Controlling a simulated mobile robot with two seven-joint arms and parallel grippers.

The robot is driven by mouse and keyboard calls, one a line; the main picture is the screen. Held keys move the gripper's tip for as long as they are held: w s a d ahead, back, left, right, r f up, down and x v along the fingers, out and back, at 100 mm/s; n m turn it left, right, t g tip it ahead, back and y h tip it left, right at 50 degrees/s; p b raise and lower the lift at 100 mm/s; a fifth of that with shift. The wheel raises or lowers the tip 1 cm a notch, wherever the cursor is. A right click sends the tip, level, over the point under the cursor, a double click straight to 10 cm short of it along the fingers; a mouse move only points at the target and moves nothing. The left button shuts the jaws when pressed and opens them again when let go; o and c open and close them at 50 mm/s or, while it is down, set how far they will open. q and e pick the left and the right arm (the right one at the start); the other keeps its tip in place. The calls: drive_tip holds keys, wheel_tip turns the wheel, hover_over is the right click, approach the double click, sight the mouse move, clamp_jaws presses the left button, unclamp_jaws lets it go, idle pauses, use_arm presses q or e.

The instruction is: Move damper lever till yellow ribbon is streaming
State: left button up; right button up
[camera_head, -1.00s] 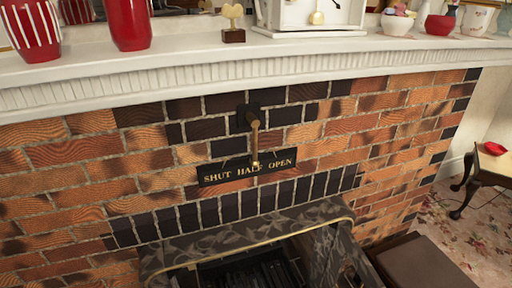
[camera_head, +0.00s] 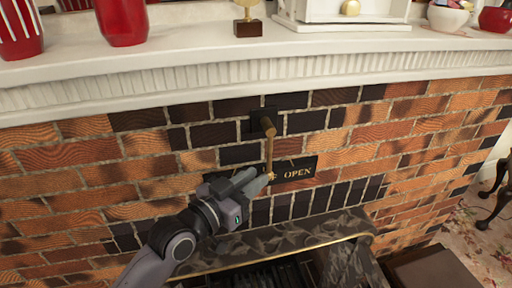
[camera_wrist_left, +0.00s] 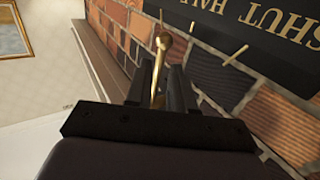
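The damper lever (camera_head: 268,150) is a brass rod hanging from a dark pivot on the brick chimney breast, its tip near the middle of the black plate (camera_head: 310,168). OPEN is readable right of the tip; my gripper hides lettering to its left. My left gripper (camera_head: 264,182) is at the lever's lower end. In the left wrist view, the brass rod and round knob (camera_wrist_left: 163,43) stand between its two dark fingers (camera_wrist_left: 160,85). The fingers are apart, with gaps beside the rod. No yellow ribbon shows. My right gripper is not in view.
The white mantel (camera_head: 220,80) runs above the lever, bearing red vases (camera_head: 122,20), a small trophy (camera_head: 248,20) and a white clock case (camera_head: 340,10). Below is the firebox with a dark marbled, brass-edged surround (camera_head: 300,240). A small dark table stands at the right edge.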

sight(268, 162)
use_arm(q)
drive_tip(key=shift+r+x, duration=0.3)
drive_tip(key=shift+x, duration=1)
drive_tip(key=shift+r+x, duration=0.25)
drive_tip(key=shift+x, duration=1.05)
drive_tip(key=shift+r+x, duration=0.3)
drive_tip(key=shift+x, duration=1)
clamp_jaws()
